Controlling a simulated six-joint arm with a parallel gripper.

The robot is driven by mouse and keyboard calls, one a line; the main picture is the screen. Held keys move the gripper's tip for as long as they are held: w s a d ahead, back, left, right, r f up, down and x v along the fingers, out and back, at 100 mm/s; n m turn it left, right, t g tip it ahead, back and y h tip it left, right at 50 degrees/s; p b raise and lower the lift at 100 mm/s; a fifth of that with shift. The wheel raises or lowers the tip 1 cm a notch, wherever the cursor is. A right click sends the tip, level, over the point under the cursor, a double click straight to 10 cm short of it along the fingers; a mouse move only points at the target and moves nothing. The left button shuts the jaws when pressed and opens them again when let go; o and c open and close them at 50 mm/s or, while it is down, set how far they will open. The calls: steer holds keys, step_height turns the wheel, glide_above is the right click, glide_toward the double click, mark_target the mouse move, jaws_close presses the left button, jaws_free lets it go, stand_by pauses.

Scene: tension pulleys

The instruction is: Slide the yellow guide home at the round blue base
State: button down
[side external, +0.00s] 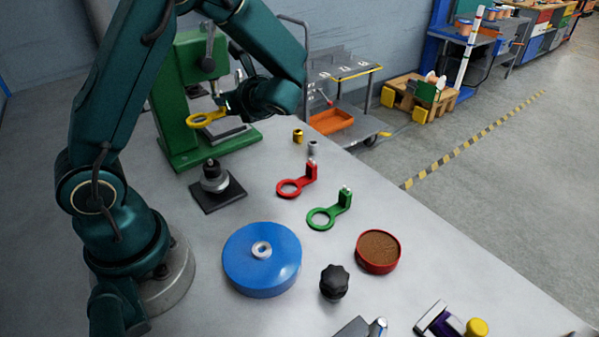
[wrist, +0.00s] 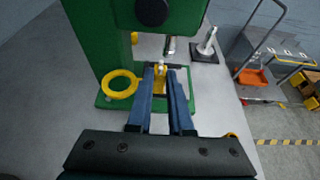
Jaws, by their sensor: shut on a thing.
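The yellow guide, a flat ring with a short upright post, is in the side external view (side external: 205,119), held in the air in front of the green press. My gripper (side external: 226,104) is shut on its post. In the wrist view, the blue fingers of my gripper (wrist: 161,73) close on the post, and the guide's ring (wrist: 120,83) sticks out to the left. The round blue base (side external: 250,276) lies on the table at the front middle, with a small pale ring at its centre. The guide is well apart from it. The base is not in the wrist view.
The green press (side external: 180,100) stands close to my gripper. A red guide (side external: 290,187), a green guide (side external: 322,217), a black stand (side external: 217,197), a red dish of brown grains (side external: 378,252) and a black knob (side external: 334,283) surround the base. The table edge runs along the right.

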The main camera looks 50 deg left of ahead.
steer(key=w+d+f, duration=0.2)
steer(key=w, duration=0.1)
steer(key=w+d+f, duration=0.2)
steer(key=d, duration=0.1)
steer(key=w+d+f, duration=0.2)
steer(key=w+f, duration=0.1)
steer(key=shift+w+d, duration=0.3)
steer(key=shift+d, duration=0.1)
steer(key=shift+f, duration=1.8)
steer(key=shift+f, duration=0.2)
steer(key=c, duration=0.8)
jaws_free()
